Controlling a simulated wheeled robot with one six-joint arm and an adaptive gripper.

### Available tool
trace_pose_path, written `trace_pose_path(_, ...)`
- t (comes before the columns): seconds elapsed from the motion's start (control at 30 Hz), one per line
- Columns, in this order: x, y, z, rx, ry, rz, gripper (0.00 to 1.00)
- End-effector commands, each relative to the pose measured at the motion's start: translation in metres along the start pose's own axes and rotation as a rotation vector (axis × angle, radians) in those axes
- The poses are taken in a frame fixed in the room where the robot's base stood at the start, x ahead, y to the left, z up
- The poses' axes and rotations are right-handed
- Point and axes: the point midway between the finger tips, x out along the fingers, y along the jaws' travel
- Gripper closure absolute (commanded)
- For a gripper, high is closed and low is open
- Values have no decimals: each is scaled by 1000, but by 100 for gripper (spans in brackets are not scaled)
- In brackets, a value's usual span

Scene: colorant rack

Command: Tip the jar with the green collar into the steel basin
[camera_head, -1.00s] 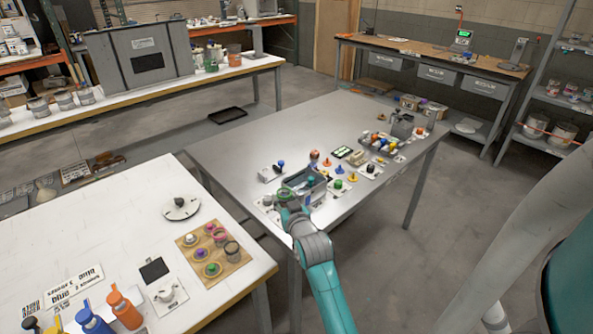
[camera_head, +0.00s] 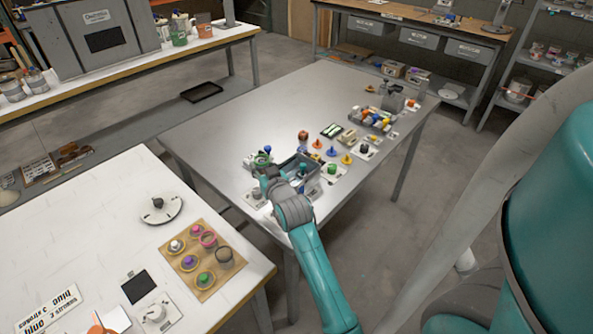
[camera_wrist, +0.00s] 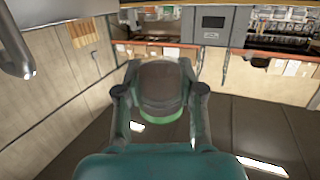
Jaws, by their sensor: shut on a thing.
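My gripper (camera_wrist: 160,95) is shut on a grey, dark-topped jar (camera_wrist: 161,80) with a green collar (camera_wrist: 166,118). The fingers press on both sides of it in the wrist view. In the head view my gripper (camera_head: 266,178) is at the near left edge of the steel basin (camera_head: 313,160), a grey open box on the middle table. A green ring (camera_head: 262,159) shows there, probably the jar's collar. My wrist hides part of the basin. How far the jar is tilted, and whether anything has left it, I cannot tell.
Right of the basin stand a green-topped item (camera_head: 331,170), several coloured knobs and a rack of bottles (camera_head: 371,118). A wooden board (camera_head: 225,275) with several cups lies on the white table at left. The middle table's (camera_head: 240,125) far left part is clear.

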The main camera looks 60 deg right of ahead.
Motion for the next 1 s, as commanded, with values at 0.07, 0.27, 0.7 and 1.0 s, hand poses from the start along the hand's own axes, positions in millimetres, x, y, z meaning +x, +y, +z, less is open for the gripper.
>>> trace_pose_path(0.07,0,2,-1,18,1,0,97)
trace_pose_path(0.27,0,8,-3,98,2,-12,97)
trace_pose_path(0.7,1,25,5,316,2,-44,97)
trace_pose_path(1.0,0,37,2,464,4,-66,97)
